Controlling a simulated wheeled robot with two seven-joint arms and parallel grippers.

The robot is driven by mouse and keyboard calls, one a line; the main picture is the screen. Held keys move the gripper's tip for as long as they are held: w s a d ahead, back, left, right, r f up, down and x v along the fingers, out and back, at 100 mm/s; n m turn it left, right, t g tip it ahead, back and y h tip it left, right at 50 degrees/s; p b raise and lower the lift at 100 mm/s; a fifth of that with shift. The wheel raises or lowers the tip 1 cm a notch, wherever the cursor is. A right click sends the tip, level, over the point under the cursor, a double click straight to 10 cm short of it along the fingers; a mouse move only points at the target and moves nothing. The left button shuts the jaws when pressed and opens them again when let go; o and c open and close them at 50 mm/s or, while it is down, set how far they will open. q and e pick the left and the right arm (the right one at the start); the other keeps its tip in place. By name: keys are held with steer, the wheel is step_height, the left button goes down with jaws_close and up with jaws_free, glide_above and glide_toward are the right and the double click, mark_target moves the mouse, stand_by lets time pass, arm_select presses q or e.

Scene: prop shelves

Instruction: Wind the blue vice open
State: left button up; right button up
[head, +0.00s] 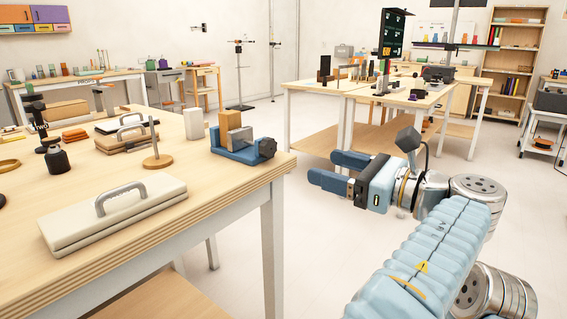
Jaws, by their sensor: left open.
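The blue vice (236,155) sits near the right corner of the near wooden table. A tan block (229,121) and a smaller brownish block (240,138) stand up in it or against it; I cannot tell whether they are clamped. A dark round part (267,147), perhaps its winding knob, is at its right end. My left gripper (331,170) is open and empty, to the right of the vice and apart from it, over the floor beyond the table edge. Its two blue fingers point left toward the vice. My right gripper is out of view.
The near table (225,190) also holds a pale case with a handle (115,215), a wooden peg stand (157,161), a pale block (194,123), a brown case (128,140) and a dark weight (57,160). Another table (310,87) stands behind my gripper. Floor between is clear.

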mark_target(272, 150)
arm_select(q)
steer(key=b+x, duration=0.1)
steer(key=x, duration=1.1)
steer(key=shift+b, duration=0.4)
steer(key=c, duration=1)
steer(key=shift+r+n+p, duration=0.15)
steer(key=shift+n+p, duration=0.2)
steer(key=shift+n, duration=0.15)
steer(key=shift+c, duration=0.2)
steer(key=shift+n, duration=0.9)
steer(key=o, duration=1)
steer(key=shift+o, duration=0.2)
